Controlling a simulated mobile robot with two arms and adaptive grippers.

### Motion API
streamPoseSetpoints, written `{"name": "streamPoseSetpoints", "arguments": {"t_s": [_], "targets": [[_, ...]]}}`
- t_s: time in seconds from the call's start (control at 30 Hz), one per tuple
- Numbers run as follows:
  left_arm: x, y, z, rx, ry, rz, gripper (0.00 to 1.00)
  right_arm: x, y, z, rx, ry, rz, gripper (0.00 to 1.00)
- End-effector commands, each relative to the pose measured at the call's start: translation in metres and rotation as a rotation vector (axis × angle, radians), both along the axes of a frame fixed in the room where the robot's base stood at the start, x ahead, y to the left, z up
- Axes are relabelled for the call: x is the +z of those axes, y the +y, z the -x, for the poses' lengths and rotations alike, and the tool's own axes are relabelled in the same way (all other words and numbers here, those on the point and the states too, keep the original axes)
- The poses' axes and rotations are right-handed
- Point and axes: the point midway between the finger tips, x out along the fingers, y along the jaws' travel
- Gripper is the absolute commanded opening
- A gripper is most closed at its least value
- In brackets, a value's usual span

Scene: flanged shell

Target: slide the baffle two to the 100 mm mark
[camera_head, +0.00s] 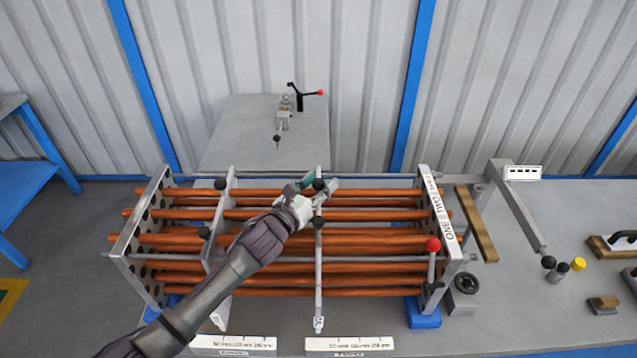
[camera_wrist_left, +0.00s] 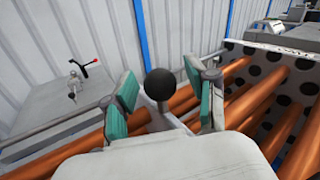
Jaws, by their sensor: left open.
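The middle grey baffle (camera_head: 319,263) stands upright across the copper tubes, with black knobs on its edge; I cannot read which number it bears. Another baffle (camera_head: 215,255) stands to its left. My left gripper (camera_head: 319,186) is open at the far top knob of the middle baffle. In the left wrist view that black knob (camera_wrist_left: 160,84) sits between the teal pads of the open gripper (camera_wrist_left: 160,92), with gaps on both sides. White scales (camera_head: 233,343) and (camera_head: 349,344) lie along the front; their marks are too small to read. My right gripper is not in view.
Copper tubes (camera_head: 375,240) run between a left end plate (camera_head: 150,215) and a right end plate (camera_head: 437,205) lettered ONE, TWO. A clamp stand (camera_head: 284,110) is behind. Loose tools lie right.

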Motion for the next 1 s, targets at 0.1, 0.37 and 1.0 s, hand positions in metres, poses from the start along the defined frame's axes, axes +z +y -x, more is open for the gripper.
{"name": "streamPoseSetpoints", "arguments": {"t_s": [0.1,0.37,1.0], "targets": [[0.0,0.0,0.0,0.0,0.0,0.0,0.49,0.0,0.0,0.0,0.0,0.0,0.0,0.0],[0.0,0.0,0.0,0.0,0.0,0.0,0.05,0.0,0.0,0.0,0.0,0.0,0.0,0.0],[-0.004,-0.073,0.001,-0.005,-0.001,0.003,0.0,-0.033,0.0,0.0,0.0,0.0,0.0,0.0]]}}
